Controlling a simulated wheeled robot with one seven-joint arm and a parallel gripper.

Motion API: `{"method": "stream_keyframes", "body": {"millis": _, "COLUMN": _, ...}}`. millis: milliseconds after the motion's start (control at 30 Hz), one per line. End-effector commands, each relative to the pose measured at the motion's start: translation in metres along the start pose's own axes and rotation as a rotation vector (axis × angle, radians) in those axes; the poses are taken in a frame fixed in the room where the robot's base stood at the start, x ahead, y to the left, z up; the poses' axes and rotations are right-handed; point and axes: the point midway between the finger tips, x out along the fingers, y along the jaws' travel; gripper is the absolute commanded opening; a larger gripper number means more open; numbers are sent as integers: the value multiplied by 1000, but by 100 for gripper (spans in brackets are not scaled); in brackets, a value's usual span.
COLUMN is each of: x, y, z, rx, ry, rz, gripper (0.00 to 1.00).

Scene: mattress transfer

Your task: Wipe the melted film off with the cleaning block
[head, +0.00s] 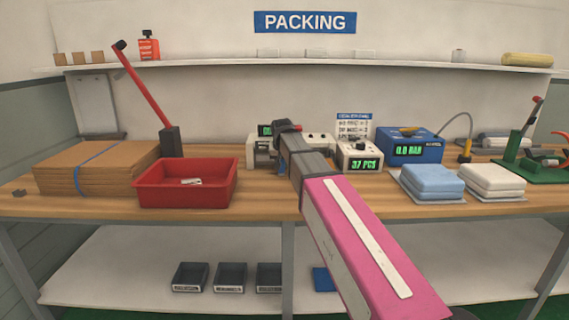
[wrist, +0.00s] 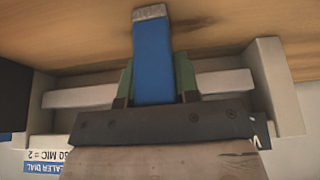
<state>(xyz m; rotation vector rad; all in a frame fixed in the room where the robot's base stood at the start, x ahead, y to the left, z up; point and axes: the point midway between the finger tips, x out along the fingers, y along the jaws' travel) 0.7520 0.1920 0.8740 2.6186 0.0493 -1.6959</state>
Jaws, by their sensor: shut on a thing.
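In the wrist view, my gripper (wrist: 156,82) is shut on the blue cleaning block (wrist: 152,55), with a green finger on each side. The block has a pale grey end (wrist: 150,12) that points away from my gripper. The pale sealer (wrist: 268,75) lies behind it, its light crossbar (wrist: 80,97) passing behind the block; I cannot tell whether they touch. In the head view, the sealer (head: 262,147) stands at the bench's middle, partly hidden by my arm, and my gripper is mostly hidden there too. I cannot make out the melted film.
A red tray (head: 186,206) and stacked cardboard (head: 95,166) are on the left of the wooden bench (head: 270,205). A counter reading 37 PCS (head: 358,149), a blue device (head: 408,138) and blue and white folded packs (head: 432,182) stand to the right. A shelf (head: 220,69) runs above.

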Motion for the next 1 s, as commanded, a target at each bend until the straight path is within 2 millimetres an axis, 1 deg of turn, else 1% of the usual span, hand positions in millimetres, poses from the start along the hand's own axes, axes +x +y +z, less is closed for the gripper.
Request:
{"method": "stream_keyframes", "body": {"millis": 500, "x": 3, "y": -36, "z": 0, "rx": -1, "ry": 0, "rz": -1, "gripper": 1}}
{"method": "stream_keyframes", "body": {"millis": 767, "x": 4, "y": -43, "z": 0, "rx": -1, "ry": -1, "rz": -1, "gripper": 1}}
{"method": "stream_keyframes", "body": {"millis": 1000, "x": 3, "y": -61, "z": -1, "rx": -1, "ry": -1, "rz": -1, "gripper": 1}}
